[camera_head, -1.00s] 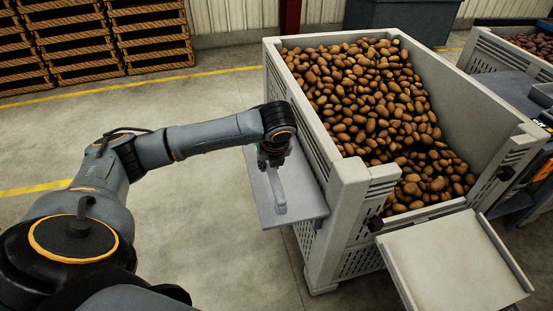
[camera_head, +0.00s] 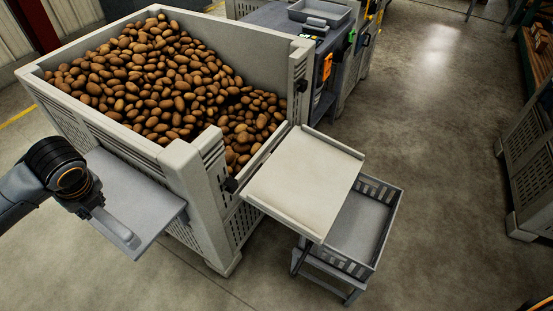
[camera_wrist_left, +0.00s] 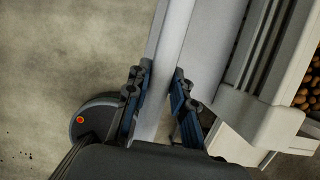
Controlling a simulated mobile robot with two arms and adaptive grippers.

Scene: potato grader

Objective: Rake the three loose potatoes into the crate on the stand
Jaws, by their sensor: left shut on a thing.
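My left gripper (camera_head: 97,206) is at the grey side shelf, shut on a pale grey bar (camera_head: 118,228) that looks like a tool handle. In the left wrist view the bar (camera_wrist_left: 168,60) runs between the two fingers (camera_wrist_left: 158,88). The grey crate (camera_head: 342,258) sits on a low stand (camera_head: 325,279), partly under a cream sloped tray (camera_head: 305,175). Its visible inside looks empty. The tray's surface is bare. I cannot pick out three loose potatoes from the heap. My right gripper is out of view.
A large grey bin (camera_head: 180,158) holds a heap of potatoes (camera_head: 170,80); the side shelf (camera_head: 150,195) juts from its near left side. A grey machine (camera_head: 270,18) stands behind. Another bin (camera_head: 530,160) is at far right. The floor between is clear.

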